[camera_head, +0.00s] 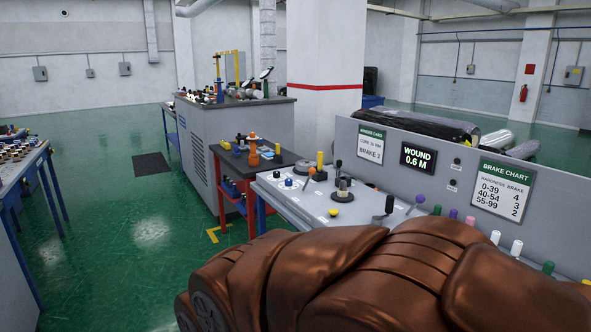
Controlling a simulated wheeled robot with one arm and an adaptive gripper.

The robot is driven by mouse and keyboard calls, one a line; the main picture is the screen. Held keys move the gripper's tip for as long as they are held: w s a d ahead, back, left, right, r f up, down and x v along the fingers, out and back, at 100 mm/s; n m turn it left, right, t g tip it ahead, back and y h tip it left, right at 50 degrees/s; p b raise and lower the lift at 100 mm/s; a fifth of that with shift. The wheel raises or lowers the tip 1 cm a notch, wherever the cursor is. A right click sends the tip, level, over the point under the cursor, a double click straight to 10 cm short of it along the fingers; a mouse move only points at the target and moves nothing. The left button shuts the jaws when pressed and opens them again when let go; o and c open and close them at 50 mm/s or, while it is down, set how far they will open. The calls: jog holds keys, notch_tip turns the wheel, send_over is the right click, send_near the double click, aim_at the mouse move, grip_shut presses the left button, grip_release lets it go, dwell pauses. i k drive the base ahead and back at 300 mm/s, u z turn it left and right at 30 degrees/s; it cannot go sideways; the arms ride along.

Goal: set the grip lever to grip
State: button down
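A light grey control panel (300,206) carries several levers and knobs. A black-handled lever (389,204) leans at its right part. An orange-topped lever (311,172) and a black-topped lever (338,166) stand toward its back. I cannot tell which one is the grip lever, and no grip label or lever position is readable. A large copper-coloured body, which looks like my arm, fills the lower right foreground and hides the panel's near part. My gripper is not in view.
A display (418,158) reads "WOUND 0.6 M". A brake chart (502,188) hangs right, above a row of coloured handles (470,221). A winder card (371,144) shows brake 3. A dark-topped red stand (254,163) adjoins the panel. Green floor (120,230) is clear at left.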

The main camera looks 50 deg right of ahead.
aim_at(312, 171)
jog(key=z, duration=1.1)
jog(key=i, duration=2.75)
jog(key=u, duration=0.95)
